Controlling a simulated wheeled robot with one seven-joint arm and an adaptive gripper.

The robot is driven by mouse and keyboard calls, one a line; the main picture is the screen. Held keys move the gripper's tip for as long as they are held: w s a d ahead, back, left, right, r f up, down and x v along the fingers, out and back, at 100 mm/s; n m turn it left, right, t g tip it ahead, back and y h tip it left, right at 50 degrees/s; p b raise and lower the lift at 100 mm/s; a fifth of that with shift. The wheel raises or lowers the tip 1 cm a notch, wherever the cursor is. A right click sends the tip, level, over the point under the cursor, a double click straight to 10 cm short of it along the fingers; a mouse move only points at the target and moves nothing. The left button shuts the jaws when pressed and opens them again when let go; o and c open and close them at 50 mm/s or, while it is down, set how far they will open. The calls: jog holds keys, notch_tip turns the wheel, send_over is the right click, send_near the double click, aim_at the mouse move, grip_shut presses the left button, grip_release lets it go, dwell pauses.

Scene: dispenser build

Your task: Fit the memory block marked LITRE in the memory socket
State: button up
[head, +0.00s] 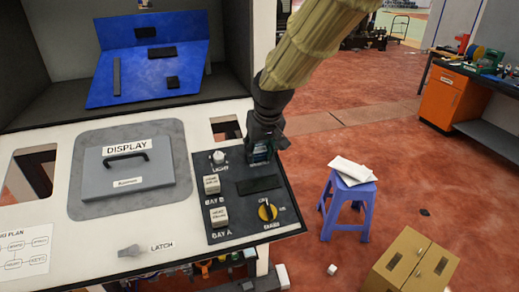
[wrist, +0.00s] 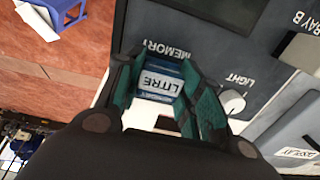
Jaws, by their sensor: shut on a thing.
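The memory block marked LITRE (wrist: 158,84) is blue with a white label and sits between the two teal fingers of my gripper (wrist: 160,72), which is shut on it. In the head view my gripper (head: 262,150) is over the upper right corner of the dark control panel (head: 228,234). The word MEMORY on the panel shows just beyond the block in the wrist view. The memory socket itself is hidden by the block and fingers. I cannot tell whether the block is above the socket or in it.
A DISPLAY cover (head: 134,180) lies to the left. A blue stool (head: 350,196) stands on the floor at right.

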dwell(0.3)
jog(key=o, duration=1.4)
jog(key=shift+o, duration=0.2)
jog(key=shift+r, duration=0.2)
jog(key=shift+p+v, duration=1.85)
jog(key=shift+v, duration=0.8)
jog(key=shift+s+r, duration=0.1)
jog(key=shift+r, duration=0.05)
